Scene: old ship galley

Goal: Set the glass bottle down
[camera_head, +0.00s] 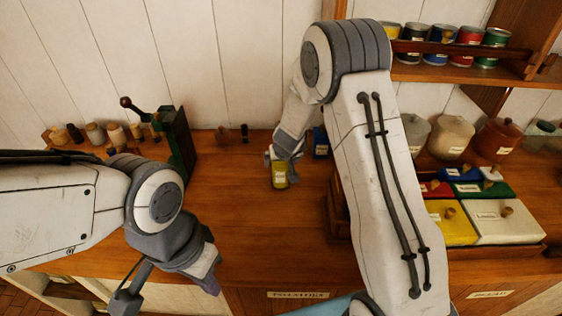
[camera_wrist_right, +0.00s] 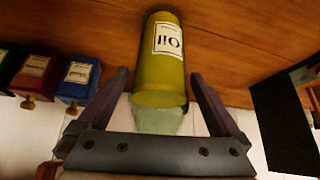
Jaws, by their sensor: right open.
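The glass bottle (camera_head: 280,175), yellow with a white "Oil" label, is on the wooden counter just below my right gripper (camera_head: 282,155). In the right wrist view the bottle (camera_wrist_right: 166,62) lies between the two spread fingers of that gripper (camera_wrist_right: 160,77), with a gap on each side. Its pale, clear end points toward the palm. The jaws are open, and the wrist partly covers the bottle in the head view. My left gripper (camera_head: 208,280) hangs over the counter's front edge, away from the bottle; its fingertips are not clear.
A blue tin (camera_head: 320,142) stands close right of the bottle. Crocks (camera_head: 450,137) and a tray of labelled boxes (camera_head: 505,222) are further right. A dark green hand-cranked device (camera_head: 180,143) and small jars (camera_head: 95,133) are at the left. The counter (camera_head: 255,225) in front is clear.

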